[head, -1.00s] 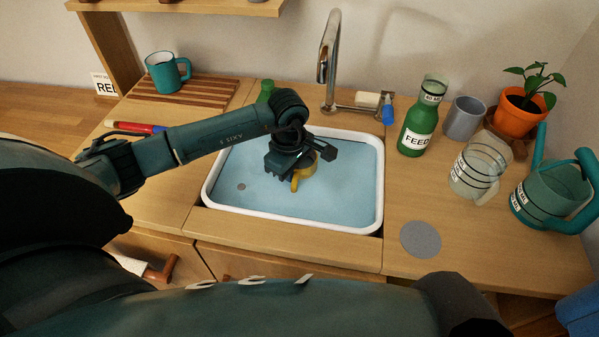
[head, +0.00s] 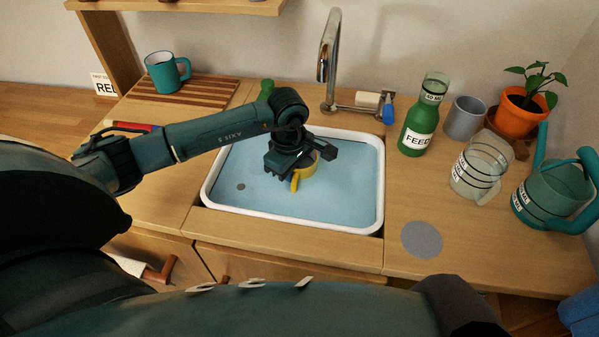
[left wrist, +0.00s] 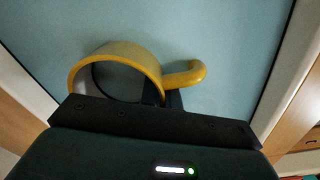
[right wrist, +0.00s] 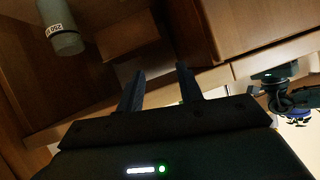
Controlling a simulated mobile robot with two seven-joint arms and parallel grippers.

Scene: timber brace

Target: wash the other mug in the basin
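The yellow mug (head: 305,176) is in the blue-bottomed basin (head: 240,209), right of its middle. My left gripper (head: 291,160) is over its rim. In the left wrist view the yellow mug (left wrist: 120,55) has its handle to the right, and my left fingers (left wrist: 162,98) straddle its wall near the handle, one inside and one outside, shut on it. The teal mug (head: 161,74) stands upright on a striped board (head: 206,91) at the back left. My right gripper (right wrist: 160,85) is open and empty, low by wooden cabinet fronts.
A tap (head: 328,60) stands behind the basin. To its right are a green bottle (head: 415,125), a grey cup (head: 464,118), a clear jug (head: 476,170), a watering can (head: 552,195) and a potted plant (head: 522,110). A grey disc (head: 421,239) lies on the counter, front right.

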